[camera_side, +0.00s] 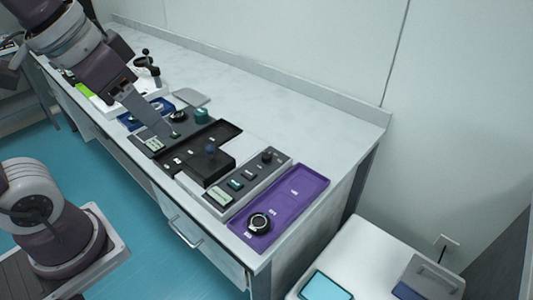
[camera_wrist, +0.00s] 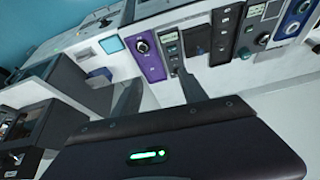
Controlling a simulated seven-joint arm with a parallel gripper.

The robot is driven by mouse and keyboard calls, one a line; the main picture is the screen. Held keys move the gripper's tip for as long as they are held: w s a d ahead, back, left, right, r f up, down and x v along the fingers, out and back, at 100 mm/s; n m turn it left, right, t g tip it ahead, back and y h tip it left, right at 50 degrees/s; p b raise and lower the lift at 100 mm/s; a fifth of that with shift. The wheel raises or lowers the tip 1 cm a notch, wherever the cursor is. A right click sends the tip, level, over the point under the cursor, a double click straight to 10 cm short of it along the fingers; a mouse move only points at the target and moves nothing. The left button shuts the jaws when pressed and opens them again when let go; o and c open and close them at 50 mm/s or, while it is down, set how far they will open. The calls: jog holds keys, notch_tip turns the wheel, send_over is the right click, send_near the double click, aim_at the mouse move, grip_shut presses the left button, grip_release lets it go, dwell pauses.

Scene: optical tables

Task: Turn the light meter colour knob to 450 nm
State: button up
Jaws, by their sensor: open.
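My gripper (camera_side: 165,129) reaches down over the bench from the upper left in the side view. Its two fingers stand apart with nothing between them in the wrist view (camera_wrist: 158,90). In the side view the fingertips are over a grey panel (camera_side: 188,127) with a small display and a teal knob (camera_side: 201,115); contact cannot be told. Nearer the bench's right end, a grey panel (camera_side: 231,182) has displays and a dark knob (camera_side: 267,156). A black unit (camera_side: 205,164) bears a blue knob (camera_side: 211,149). Labels are too small to read, so which is the light meter is unclear.
A purple tray (camera_side: 312,185) with a round black dial (camera_side: 259,223) lies at the bench's right end; it also shows in the wrist view (camera_wrist: 154,66). A blue tray (camera_side: 128,121) lies further left. The bench top (camera_side: 290,120) behind the devices is clear.

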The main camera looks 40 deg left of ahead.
jog(key=w+m+g, duration=0.2)
jog(key=w, duration=1.1)
jog(key=m+g, duration=0.3)
jog(key=m, duration=0.1)
send_over(266, 155)
notch_tip(266, 155, down, 21)
notch_tip(266, 155, down, 9)
jog(key=shift+f, duration=0.1)
jog(key=shift+c, duration=0.4)
grip_shut()
